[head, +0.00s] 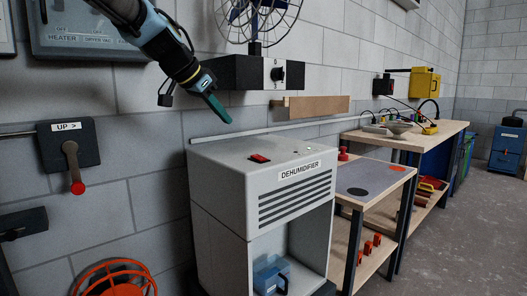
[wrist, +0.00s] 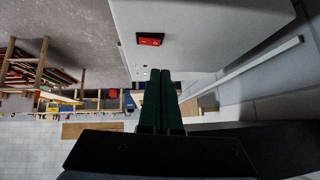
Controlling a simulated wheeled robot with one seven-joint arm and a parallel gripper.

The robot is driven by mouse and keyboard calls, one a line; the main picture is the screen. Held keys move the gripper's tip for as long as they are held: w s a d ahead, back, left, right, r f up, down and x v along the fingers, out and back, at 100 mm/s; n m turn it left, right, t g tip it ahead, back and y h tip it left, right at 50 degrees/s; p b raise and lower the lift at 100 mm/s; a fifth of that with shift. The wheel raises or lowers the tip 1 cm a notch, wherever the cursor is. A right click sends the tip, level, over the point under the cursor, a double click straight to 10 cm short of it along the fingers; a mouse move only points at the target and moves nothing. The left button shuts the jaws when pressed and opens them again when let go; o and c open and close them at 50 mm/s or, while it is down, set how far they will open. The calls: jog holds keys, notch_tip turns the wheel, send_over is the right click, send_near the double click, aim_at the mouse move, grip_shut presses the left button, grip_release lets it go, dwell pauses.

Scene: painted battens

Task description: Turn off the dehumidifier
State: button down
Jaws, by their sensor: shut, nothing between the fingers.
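The dehumidifier (head: 230,185) is a light grey cabinet with its name on a front label and dark vent slots. A red rocker switch (head: 260,158) sits on its top face; in the wrist view the switch (wrist: 150,39) shows red in a dark frame. Small indicator lights (wrist: 146,73) sit on the same face. An open bay below holds a blue container (head: 271,277). My gripper (head: 218,108) is shut and empty, above and to the left of the switch, apart from the cabinet. In the wrist view its green fingers (wrist: 162,85) lie together.
A fan (head: 257,20) stands on a dark box (head: 235,72) on the wall behind. A lever marked UP (head: 72,165) is on the left wall. A workbench (head: 440,132) stands at the right. Air above the cabinet is clear.

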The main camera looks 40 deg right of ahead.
jog(key=shift+s+d+r+m, duration=0.15)
jog(key=shift+s+d+r, duration=0.15)
jog(key=shift+d, duration=0.25)
jog(key=shift+s+d+r+m, duration=0.15)
jog(key=shift+s+d+r, duration=0.15)
jog(key=shift+d, duration=0.2)
jog(key=shift+f, duration=0.1)
jog(key=p, duration=0.2)
send_over(257, 155)
jog(key=s+a, duration=0.1)
jog(key=a, duration=0.2)
notch_tip(257, 155, down, 7)
jog(key=shift+r, duration=0.1)
jog(key=f, duration=0.3)
jog(key=shift+w+f+p, duration=0.15)
jog(key=shift+w+p, duration=0.05)
jog(key=shift+p, duration=0.1)
jog(key=shift+f, duration=0.45)
